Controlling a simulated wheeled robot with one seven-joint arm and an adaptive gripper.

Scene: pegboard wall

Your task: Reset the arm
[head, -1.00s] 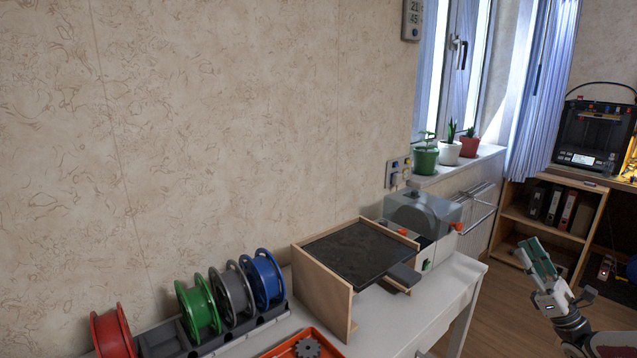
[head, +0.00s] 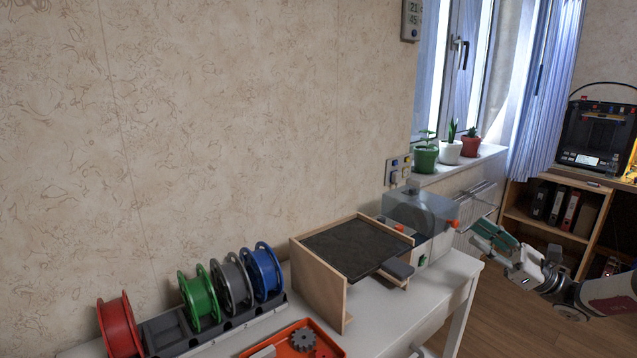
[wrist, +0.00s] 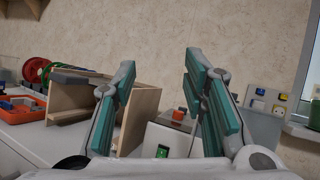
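My gripper (head: 480,238) shows at the right in the head view, in front of the right end of the white table and beside the machine with the clear cover. In the wrist view my gripper (wrist: 160,105) has its two teal-padded fingers spread wide apart. Nothing is between the fingers; the wall and parts of the table show through the gap. The gripper is open and empty.
The white table (head: 390,318) holds a wooden box with a dark top (head: 322,280), a clear-covered machine (head: 420,215), several spools in a rack and an orange tray (head: 325,335). Potted plants stand on the sill. Open floor lies right of the table.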

